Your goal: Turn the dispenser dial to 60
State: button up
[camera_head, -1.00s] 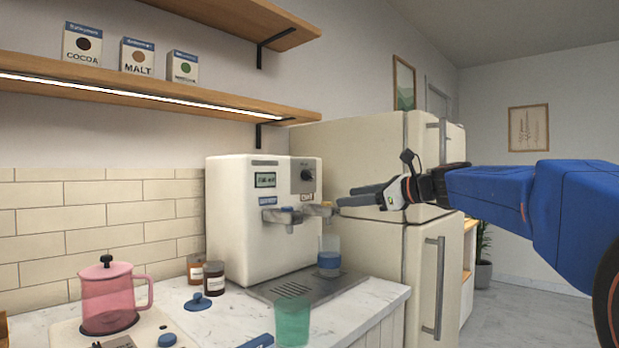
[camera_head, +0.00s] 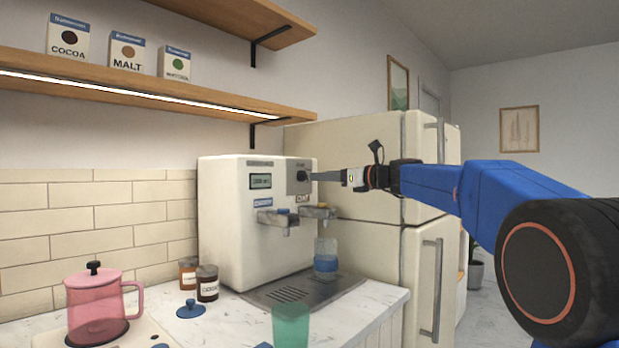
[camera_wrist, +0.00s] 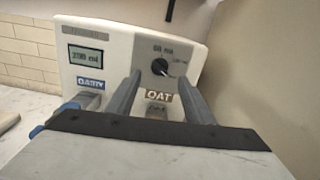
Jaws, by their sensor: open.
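The cream dispenser (camera_head: 228,215) stands on the counter against the wall. Its dark round dial (camera_wrist: 160,67) sits on a grey panel at the upper right of its front, with a light pointer mark toward the lower right. My gripper (camera_head: 316,176) is level with the dial (camera_head: 302,175) and its fingertips are close to it in the head view. In the wrist view my open fingers (camera_wrist: 155,88) point at the dispenser, and the dial shows between and beyond them. I cannot tell whether they touch it. The small display (camera_wrist: 86,56) is lit, but its digits are too blurred to read surely.
A green cup (camera_head: 291,325), two jars (camera_head: 207,283) and a pink pot (camera_head: 98,310) stand nearby. A cream fridge (camera_head: 375,150) stands at right.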

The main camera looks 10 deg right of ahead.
aim_at(307, 176)
jog(key=x, duration=0.7)
jog(key=c, duration=1)
